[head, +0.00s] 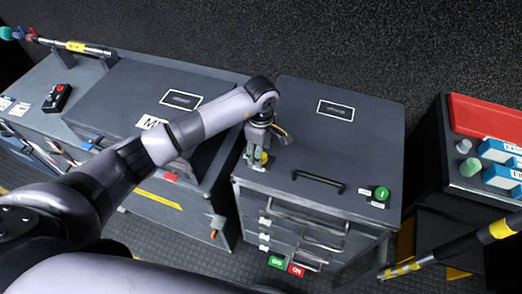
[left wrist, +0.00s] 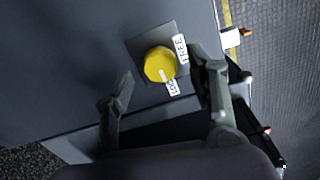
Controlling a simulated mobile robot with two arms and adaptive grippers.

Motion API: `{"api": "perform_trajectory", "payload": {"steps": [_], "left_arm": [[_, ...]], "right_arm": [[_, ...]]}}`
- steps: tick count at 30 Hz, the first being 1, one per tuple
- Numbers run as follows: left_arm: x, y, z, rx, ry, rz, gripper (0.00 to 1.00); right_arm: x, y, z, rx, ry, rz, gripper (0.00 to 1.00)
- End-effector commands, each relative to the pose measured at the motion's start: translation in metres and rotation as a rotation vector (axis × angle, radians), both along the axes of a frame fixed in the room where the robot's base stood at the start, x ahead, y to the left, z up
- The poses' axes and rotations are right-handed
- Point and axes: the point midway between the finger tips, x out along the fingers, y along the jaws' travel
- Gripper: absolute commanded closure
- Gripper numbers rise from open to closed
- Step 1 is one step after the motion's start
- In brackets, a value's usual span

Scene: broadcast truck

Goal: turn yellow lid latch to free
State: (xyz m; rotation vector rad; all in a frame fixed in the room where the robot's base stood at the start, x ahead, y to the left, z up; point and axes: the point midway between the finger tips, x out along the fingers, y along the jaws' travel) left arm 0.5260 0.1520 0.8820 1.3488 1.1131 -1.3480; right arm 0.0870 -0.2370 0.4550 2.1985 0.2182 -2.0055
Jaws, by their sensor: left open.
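The yellow lid latch (left wrist: 159,64) is a round knob on a small grey plate, seen in the left wrist view. A white mark on it points toward the LOCK label (left wrist: 173,87). The FREE label (left wrist: 181,49) is beside the knob, further round to the right. In the head view the latch (head: 264,157) shows in part, at the left front of the grey cabinet top. My left gripper (head: 256,158) is over it, pointing down. Its open fingers (left wrist: 162,68) lie on either side of the knob, apart from it. My right gripper is not in view.
The cabinet lid (head: 330,150) has a black handle (head: 318,181) and a green knob (head: 381,193) to the right. Drawers with handles are below. A striped pole (head: 450,250) crosses at lower right. A red case (head: 488,116) is at far right.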

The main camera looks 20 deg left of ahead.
Motion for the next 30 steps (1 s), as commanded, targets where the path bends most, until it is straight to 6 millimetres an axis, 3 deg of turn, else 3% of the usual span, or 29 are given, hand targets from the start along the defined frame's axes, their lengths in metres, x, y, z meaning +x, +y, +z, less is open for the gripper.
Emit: {"api": "perform_trajectory", "payload": {"steps": [6,14,30], "left_arm": [[-0.0004,-0.0003,-0.0136,0.000,0.000,-0.001,0.49],[-0.0003,-0.0002,-0.0145,0.000,0.000,-0.001,0.49],[-0.0001,-0.0002,-0.0141,0.000,0.000,0.000,0.85]], "right_arm": [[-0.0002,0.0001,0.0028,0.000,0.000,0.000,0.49],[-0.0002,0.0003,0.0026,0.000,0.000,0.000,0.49],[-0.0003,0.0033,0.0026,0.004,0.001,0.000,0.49]]}}
